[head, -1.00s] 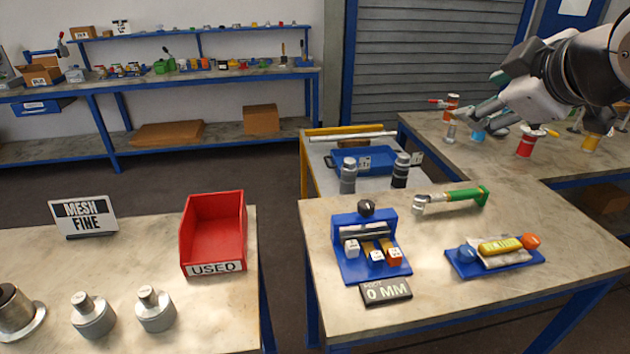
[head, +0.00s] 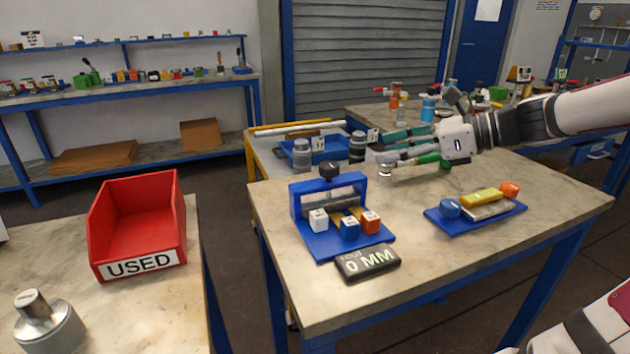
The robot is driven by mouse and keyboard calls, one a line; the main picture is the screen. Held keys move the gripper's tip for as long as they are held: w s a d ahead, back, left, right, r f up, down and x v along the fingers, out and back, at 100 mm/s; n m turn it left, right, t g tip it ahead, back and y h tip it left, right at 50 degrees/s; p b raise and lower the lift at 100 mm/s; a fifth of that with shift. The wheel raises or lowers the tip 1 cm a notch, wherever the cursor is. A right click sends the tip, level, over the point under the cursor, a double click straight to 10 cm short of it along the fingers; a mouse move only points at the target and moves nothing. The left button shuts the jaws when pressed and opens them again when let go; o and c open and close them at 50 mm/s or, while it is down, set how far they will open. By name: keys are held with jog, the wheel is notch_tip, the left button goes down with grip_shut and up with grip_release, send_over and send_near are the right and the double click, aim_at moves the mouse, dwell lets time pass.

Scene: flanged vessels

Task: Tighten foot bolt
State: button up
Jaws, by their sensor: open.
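A wrench-like tool with a green handle (head: 432,159) and a metal head lies near the back of the right-hand table. My gripper (head: 385,146) comes in from the right, pointing left, just above or behind this tool. Its two fingers are apart, and I see nothing held between them. The gripper partly covers the tool, and I cannot tell whether they touch. I cannot make out a foot bolt in this view.
A blue fixture (head: 340,210) with small cubes, a "0 MM" display (head: 368,262) and a blue tray (head: 475,215) stand on the same table (head: 300,300). A red "USED" bin (head: 138,225) stands on the left table. The front right tabletop is clear.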

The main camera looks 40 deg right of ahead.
aim_at(333, 165)
jog(key=x, duration=0.4)
jog(key=b+x, duration=0.1)
jog(key=x, duration=0.4)
jog(key=b+x, duration=0.1)
jog(key=x, duration=0.3)
jog(key=shift+w+a+f, duration=0.15)
jog(key=shift+a+f, duration=0.15)
jog(key=shift+f, duration=0.1)
jog(key=shift+c, duration=0.3)
jog(key=c, duration=1.1)
